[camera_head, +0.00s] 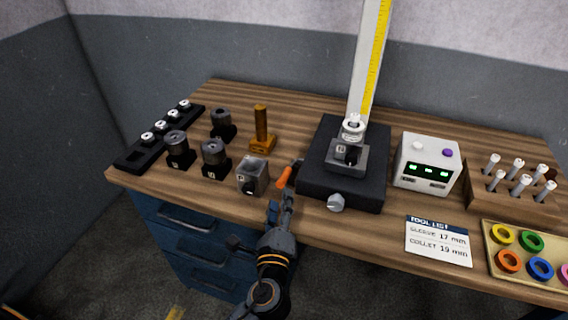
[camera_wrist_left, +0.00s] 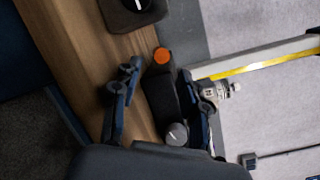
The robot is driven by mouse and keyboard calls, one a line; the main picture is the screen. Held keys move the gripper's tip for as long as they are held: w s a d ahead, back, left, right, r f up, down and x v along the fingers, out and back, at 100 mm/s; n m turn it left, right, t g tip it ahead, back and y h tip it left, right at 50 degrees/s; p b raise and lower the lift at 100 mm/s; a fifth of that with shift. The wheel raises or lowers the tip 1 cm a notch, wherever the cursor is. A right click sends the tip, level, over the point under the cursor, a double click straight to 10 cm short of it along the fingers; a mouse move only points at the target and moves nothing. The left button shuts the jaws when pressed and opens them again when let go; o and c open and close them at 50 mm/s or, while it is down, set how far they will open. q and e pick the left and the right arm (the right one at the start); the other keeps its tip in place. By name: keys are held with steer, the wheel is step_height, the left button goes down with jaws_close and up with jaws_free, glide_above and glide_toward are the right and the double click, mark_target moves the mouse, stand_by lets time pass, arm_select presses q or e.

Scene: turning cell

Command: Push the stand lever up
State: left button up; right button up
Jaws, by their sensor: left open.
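The stand (camera_head: 318,180) has a black base near the bench's front edge and a tall pale column with a yellow scale. Its lever (camera_head: 285,177), tipped in orange, sticks out on the left side of the base. In the left wrist view the orange lever tip (camera_wrist_left: 162,55) shows between the fingers. My left gripper (camera_head: 283,204) is just in front of and below the lever tip in the head view. It is open and empty, its fingers (camera_wrist_left: 161,68) apart on either side of the lever's line. I cannot tell whether it touches the lever. My right gripper is not in view.
A grey block (camera_head: 253,176) stands close to the left of the lever. A brown post (camera_head: 262,130) and several black holders stand further left. A silver knob (camera_head: 336,202) sits on the base's front. A white box with green displays (camera_head: 428,161) stands right.

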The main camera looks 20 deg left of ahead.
arm_select(q)
steer(key=p+x, duration=0.2)
steer(key=x, duration=1)
jaws_close()
